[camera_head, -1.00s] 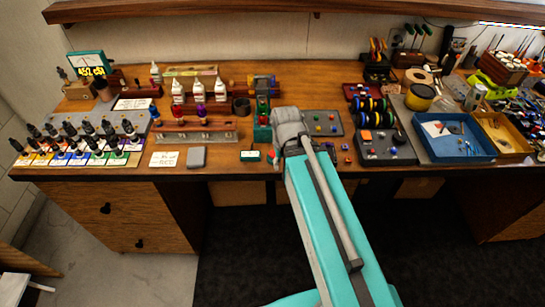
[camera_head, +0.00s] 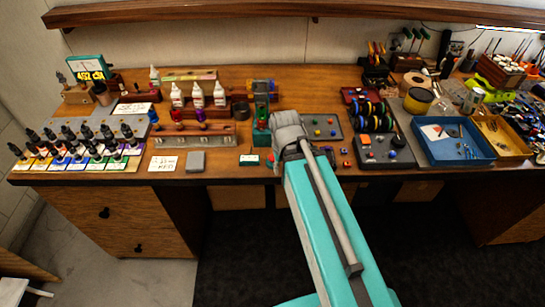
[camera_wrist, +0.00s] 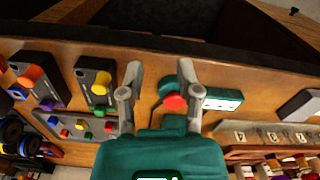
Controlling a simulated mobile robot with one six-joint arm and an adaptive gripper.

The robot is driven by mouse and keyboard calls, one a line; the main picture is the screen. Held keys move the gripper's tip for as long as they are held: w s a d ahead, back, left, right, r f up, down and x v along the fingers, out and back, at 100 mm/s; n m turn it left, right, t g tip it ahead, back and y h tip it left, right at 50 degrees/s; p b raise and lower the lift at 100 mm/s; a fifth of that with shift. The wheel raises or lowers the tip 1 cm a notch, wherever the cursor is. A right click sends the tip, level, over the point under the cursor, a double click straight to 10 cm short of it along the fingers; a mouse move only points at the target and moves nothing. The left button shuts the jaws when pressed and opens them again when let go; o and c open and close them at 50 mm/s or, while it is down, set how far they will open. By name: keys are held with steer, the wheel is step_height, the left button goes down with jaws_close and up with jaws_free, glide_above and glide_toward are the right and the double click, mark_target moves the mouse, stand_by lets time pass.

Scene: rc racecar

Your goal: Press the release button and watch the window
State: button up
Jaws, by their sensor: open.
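A teal device (camera_head: 262,138) stands upright at the bench's front middle, just left of my arm. Its upper part has a narrow window-like section with green and red in it (camera_head: 262,118), too small to read. In the wrist view a teal body with a white label (camera_wrist: 222,98) lies right of my fingers. A round red button-like part (camera_wrist: 175,102) shows between my fingers, closer to the right one. My gripper (camera_wrist: 160,72) is open and empty; contact with the red part cannot be told. In the head view my wrist hides the fingers.
A grey panel with coloured knobs (camera_head: 320,127) lies right of my wrist. A knobbed box (camera_head: 382,150) and a blue tray (camera_head: 452,140) stand farther right. Dropper bottles (camera_head: 198,96), a slotted rail (camera_head: 190,136) and a grey block (camera_head: 196,161) stand to the left.

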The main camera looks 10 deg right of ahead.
jaws_close()
stand_by(1.1)
